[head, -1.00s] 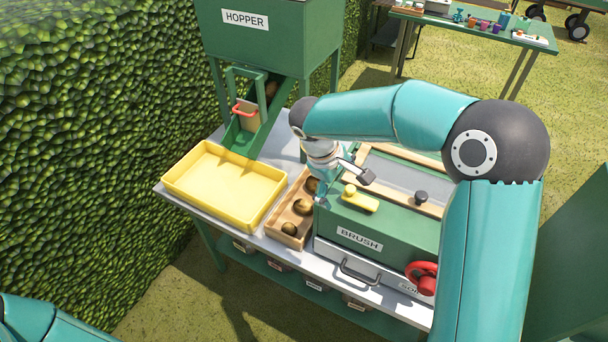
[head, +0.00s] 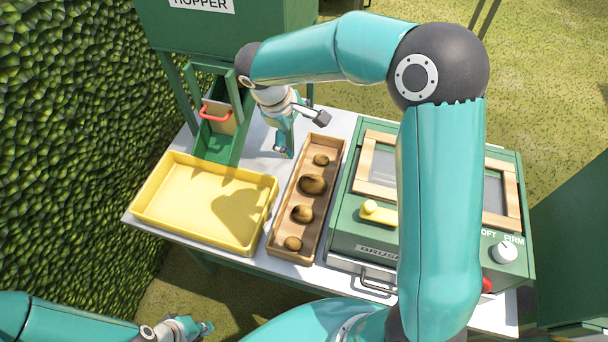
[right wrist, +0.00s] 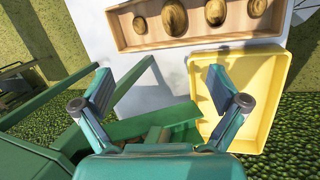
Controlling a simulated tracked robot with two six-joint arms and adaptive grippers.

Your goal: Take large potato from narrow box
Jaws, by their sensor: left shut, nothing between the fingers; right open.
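The narrow box (head: 271,243) is a long wooden tray holding several brown potatoes in a row. The large potato (head: 312,185) is second from its far end; it also shows in the right wrist view (right wrist: 174,17). My right gripper (head: 284,150) is open and empty, just left of the box's far end, apart from the potatoes. In the right wrist view its fingers (right wrist: 160,82) are spread, with the box (right wrist: 200,38) beyond them at the top. My left gripper (head: 206,328) is shut and empty at the bottom left, off the table's front.
A yellow tray (head: 180,238) stands left of the box, empty. The hopper chute (head: 222,145) with a red handle (head: 214,113) is behind it. The green brush machine (head: 345,232) stands close on the box's right. Bare grey tabletop lies around the box's far end.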

